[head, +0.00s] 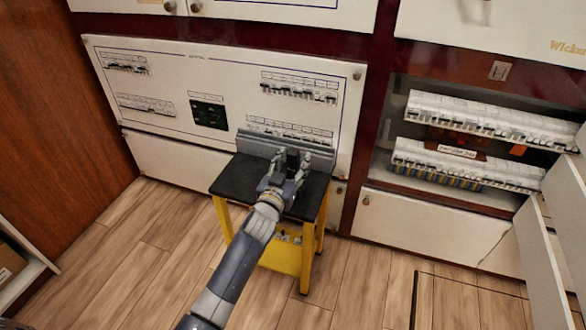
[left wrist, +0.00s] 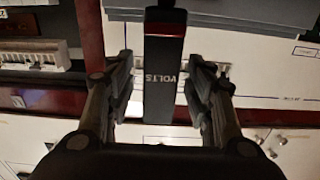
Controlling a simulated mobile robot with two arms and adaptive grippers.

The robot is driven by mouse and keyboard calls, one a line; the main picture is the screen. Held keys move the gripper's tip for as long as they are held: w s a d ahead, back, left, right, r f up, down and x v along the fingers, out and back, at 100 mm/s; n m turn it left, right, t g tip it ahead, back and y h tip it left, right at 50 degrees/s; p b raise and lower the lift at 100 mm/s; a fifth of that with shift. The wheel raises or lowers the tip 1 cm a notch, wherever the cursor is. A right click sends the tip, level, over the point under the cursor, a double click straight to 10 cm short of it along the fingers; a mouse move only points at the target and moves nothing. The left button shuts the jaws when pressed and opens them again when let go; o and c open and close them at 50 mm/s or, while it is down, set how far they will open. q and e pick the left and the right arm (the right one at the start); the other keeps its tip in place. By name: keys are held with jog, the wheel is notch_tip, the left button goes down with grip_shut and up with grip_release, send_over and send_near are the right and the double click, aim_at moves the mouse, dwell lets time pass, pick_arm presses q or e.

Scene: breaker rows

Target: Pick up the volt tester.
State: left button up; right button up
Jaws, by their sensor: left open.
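The volt tester (left wrist: 163,55) is a dark, upright-looking bar marked VOLTS with a red part at its top in the left wrist view. It lies between the two fingers of my left gripper (left wrist: 164,82), with a visible gap on each side. In the head view my left gripper (head: 291,160) is open over the far part of a stool's black top (head: 238,178). A small dark shape between the fingers there appears to be the tester, mostly hidden. My right gripper is not in view.
The stool has yellow legs (head: 306,260) and a grey ledge (head: 260,145) at its back. A white breaker panel (head: 225,80) stands close behind it. Breaker rows (head: 490,120) fill an open cabinet at right. Wooden floor (head: 130,260) is clear at left.

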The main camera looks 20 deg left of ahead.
pick_arm(q)
jog(key=shift+c, duration=0.5)
grip_shut()
